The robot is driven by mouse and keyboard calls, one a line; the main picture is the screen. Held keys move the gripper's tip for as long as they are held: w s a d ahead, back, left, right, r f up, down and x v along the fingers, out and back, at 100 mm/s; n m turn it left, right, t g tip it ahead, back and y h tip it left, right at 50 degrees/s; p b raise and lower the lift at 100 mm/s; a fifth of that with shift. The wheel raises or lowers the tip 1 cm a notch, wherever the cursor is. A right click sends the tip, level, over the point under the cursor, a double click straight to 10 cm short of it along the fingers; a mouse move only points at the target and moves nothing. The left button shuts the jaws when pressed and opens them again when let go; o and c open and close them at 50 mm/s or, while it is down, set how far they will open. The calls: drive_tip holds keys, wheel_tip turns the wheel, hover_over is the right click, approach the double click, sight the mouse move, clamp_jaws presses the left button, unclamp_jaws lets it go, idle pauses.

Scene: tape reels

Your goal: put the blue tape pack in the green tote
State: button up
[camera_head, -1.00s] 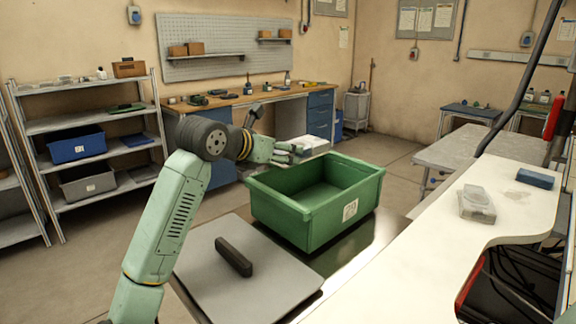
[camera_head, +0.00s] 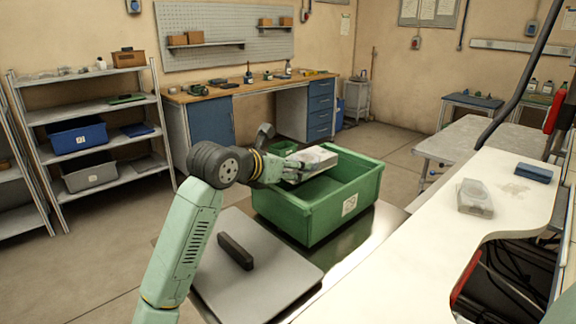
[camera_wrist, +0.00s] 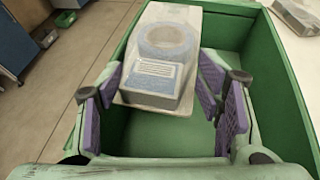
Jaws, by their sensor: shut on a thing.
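The blue tape pack (camera_wrist: 160,75) is a clear, pale box with a blue tape ring and a blue label inside. My gripper (camera_head: 296,168) is shut on it, with purple finger pads on both sides of the pack in the wrist view. The pack, also in the head view (camera_head: 318,158), is held above the opening of the green tote (camera_head: 302,217), near its far left part. The tote stands upright, and the visible part of its floor is bare. Part of its inside is hidden by my gripper and the pack.
A dark bar (camera_head: 235,251) lies on a grey board (camera_head: 262,279) in front of the tote. A similar clear pack (camera_head: 476,198) and a blue block (camera_head: 534,173) rest on the white counter (camera_head: 425,235) at right. Shelving stands at left.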

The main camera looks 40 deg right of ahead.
drive_tip(key=shift+f+b, duration=0.4)
drive_tip(key=shift+f, duration=0.1)
drive_tip(key=o, duration=1.3)
drive_tip(key=shift+r, duration=0.1)
